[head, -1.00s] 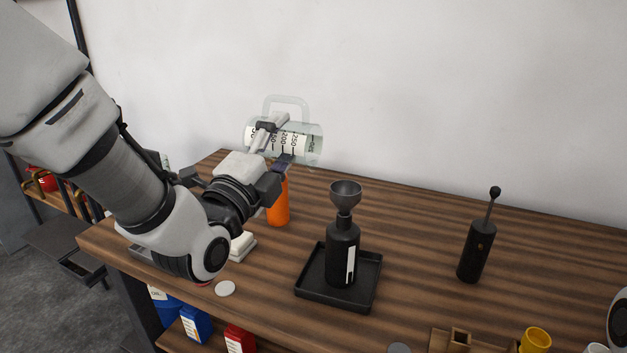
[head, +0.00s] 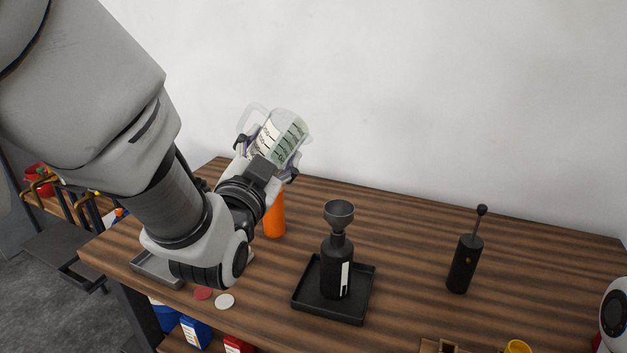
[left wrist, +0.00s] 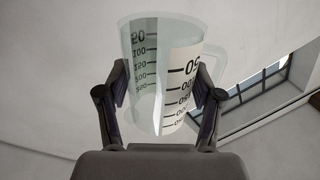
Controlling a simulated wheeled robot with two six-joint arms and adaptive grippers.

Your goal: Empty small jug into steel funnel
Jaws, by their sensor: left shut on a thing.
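The small jug (head: 281,132) is clear, with a handle and black graduation marks. My left gripper (head: 267,158) is shut on its sides and holds it tilted in the air above the bench. The left wrist view shows the jug (left wrist: 165,75) between the two fingers (left wrist: 162,105). I cannot tell whether it has liquid in it. The steel funnel (head: 339,212) sits upright in the neck of a black bottle (head: 337,268), to the right of and lower than the jug, apart from it. My right gripper is not in view.
The bottle stands in a black tray (head: 309,308). An orange bottle (head: 274,215) stands behind my left gripper. A black cylinder with a ball-topped rod (head: 464,264) stands to the right. Red (head: 203,293) and white (head: 224,301) discs lie near the front edge.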

